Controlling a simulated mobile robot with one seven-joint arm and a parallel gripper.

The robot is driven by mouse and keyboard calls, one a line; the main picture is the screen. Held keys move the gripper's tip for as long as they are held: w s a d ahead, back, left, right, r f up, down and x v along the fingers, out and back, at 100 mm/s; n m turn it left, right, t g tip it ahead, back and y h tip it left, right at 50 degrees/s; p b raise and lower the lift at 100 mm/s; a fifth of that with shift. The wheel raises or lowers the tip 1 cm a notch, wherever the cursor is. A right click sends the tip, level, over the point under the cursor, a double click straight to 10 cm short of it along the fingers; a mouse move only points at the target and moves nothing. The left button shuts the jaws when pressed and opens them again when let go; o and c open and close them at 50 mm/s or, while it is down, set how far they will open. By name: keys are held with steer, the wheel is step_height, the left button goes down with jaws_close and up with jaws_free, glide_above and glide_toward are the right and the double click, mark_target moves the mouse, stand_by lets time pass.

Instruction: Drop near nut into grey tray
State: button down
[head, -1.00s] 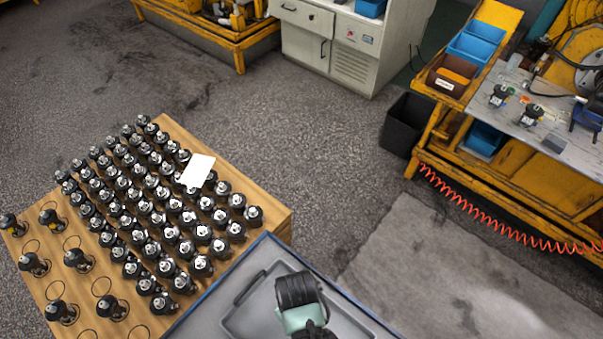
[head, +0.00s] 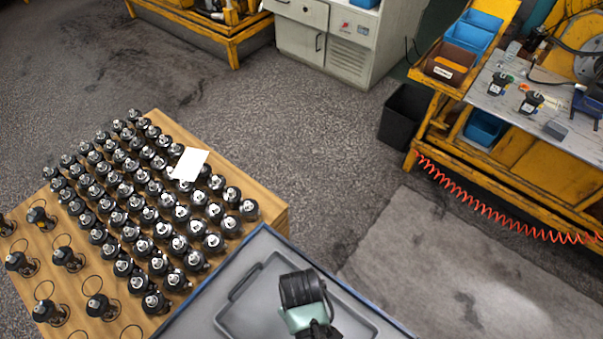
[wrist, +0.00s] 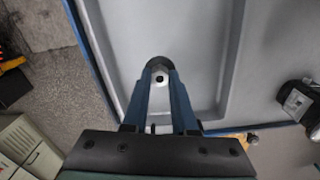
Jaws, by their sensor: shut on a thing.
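My gripper (wrist: 160,78) is in the wrist view, its two blue fingers close together. A small pale nut with a dark hole (wrist: 159,77) shows between the fingertips. The gripper hangs over the floor of the grey tray (wrist: 200,40), and the height above it is hard to tell. In the head view the grey tray (head: 255,302) lies at the bottom centre. My arm covers part of the tray there, and the fingertips and nut are hidden.
A wooden table (head: 262,215) with many black motors in rows stands left of the tray. A white card (head: 190,165) lies on them. A yellow workbench (head: 530,165) with blue bins is at right. A black bin (head: 405,118) stands beside it. The floor between is clear.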

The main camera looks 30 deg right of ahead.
steer(key=c, duration=0.6)
jaws_free()
steer(key=shift+r, duration=0.15)
step_height(320, 180, up, 13)
steer(key=shift+f+b, duration=0.1)
steer(key=shift+b, duration=0.35)
